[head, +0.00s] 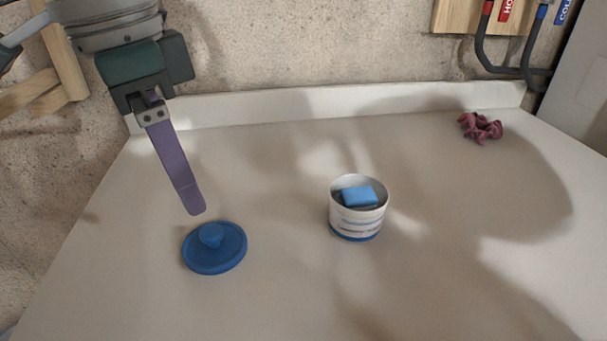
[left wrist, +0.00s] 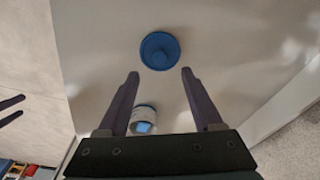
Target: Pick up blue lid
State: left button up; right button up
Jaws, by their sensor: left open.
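The blue lid (head: 215,250) lies flat on the white counter at the left front, its round knob upward. My left gripper (head: 194,210) is above and just behind the lid, apart from it, with its purple fingers pointing down. In the left wrist view the lid (left wrist: 160,50) shows beyond the two spread fingertips of the left gripper (left wrist: 160,74), with nothing between them. In the head view one finger hides the other.
A white canister with blue bands (head: 357,222) stands open right of the lid, with a blue block (head: 359,195) inside. The white counter (head: 270,150) has a raised back edge. Free counter surrounds the lid.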

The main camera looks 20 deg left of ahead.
aim_at(210, 231)
pick_arm(q)
jog(key=f, duration=0.2)
jog(key=f+b, duration=0.1)
jog(key=f, duration=0.2)
jog(key=w+f, duration=0.1)
jog(key=f, duration=0.1)
jog(key=shift+d+f, duration=0.3)
jog(key=shift+f, duration=0.1)
grip_shut()
